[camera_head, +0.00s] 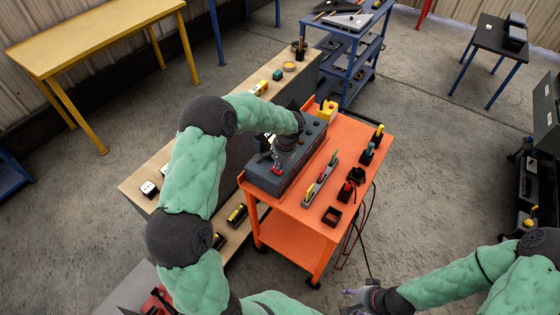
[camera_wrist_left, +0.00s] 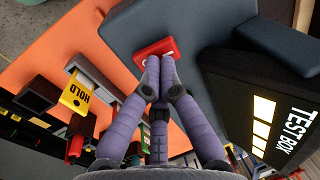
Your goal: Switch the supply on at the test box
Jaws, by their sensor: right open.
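The dark grey test box (camera_head: 309,152) lies along the left side of the orange cart. Its black front with the label TEST BOX (camera_wrist_left: 285,125) shows in the left wrist view. A red switch (camera_head: 277,171) with white lettering is at the box's near end; it also shows in the left wrist view (camera_wrist_left: 148,48). My left gripper (camera_head: 270,160) is over that end, its fingers together and their tips at the red switch, seemingly touching it; the tips hide part of its lettering. My right gripper (camera_head: 352,294) is open and empty, low at the bottom, away from the cart.
The orange cart top (camera_head: 345,142) carries a grey rack (camera_head: 321,180) of coloured pieces and several black holders along its right side. A yellow HOLD tag (camera_wrist_left: 76,94) shows in the wrist view. A wooden bench (camera_head: 150,187) adjoins on the left.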

